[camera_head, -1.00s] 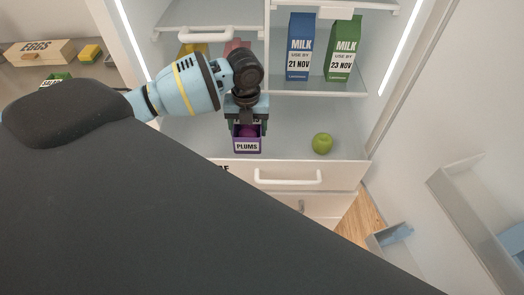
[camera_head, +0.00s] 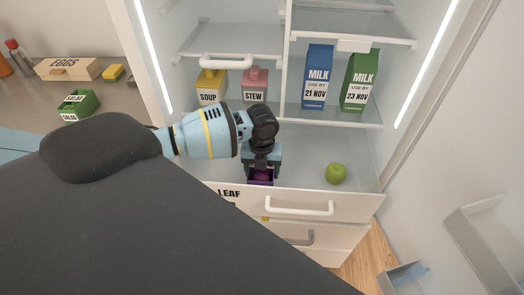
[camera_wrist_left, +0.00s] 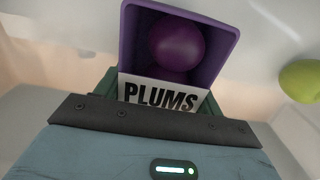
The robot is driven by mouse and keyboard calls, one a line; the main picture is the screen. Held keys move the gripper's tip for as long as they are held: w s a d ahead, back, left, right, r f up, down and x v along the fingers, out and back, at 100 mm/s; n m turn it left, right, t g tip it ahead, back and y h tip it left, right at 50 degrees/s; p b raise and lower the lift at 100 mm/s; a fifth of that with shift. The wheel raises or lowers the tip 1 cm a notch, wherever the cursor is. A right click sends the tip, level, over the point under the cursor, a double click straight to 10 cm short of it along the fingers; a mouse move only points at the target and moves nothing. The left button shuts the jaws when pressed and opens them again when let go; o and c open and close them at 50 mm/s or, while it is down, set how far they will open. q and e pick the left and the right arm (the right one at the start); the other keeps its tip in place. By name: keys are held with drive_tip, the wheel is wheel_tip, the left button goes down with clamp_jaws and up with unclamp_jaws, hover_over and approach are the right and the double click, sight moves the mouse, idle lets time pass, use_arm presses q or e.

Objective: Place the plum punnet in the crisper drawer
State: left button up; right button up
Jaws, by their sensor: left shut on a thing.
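The plum punnet (camera_head: 261,181) is a small purple box with a dark plum in it. My left gripper (camera_head: 261,165) is shut on it, inside the lowest fridge space, just behind the top edge of the upper drawer front. Its lower part is hidden there in the head view. The left wrist view shows the punnet (camera_wrist_left: 222,62) with its white PLUMS label facing the gripper. The white upper drawer (camera_head: 355,208) has a bar handle and a partly covered label starting LEAF. Another drawer (camera_head: 280,231) with a grey handle lies below. My right gripper is not in view.
A green apple (camera_head: 336,173) lies right of the punnet. Blue (camera_head: 317,80) and green (camera_head: 359,82) milk cartons stand on the shelf above, with soup (camera_head: 210,88) and stew (camera_head: 255,86) tubs to their left. The fridge door (camera_head: 470,180) stands open at right.

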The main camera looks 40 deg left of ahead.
use_arm(q)
drive_tip(key=shift+f, duration=1.1)
drive_tip(key=shift+f, duration=0.15)
drive_tip(key=o, duration=1.2)
wheel_tip(320, 180, up, 12)
drive_tip(key=shift+r+p, duration=0.15)
drive_tip(key=shift+p, duration=0.2)
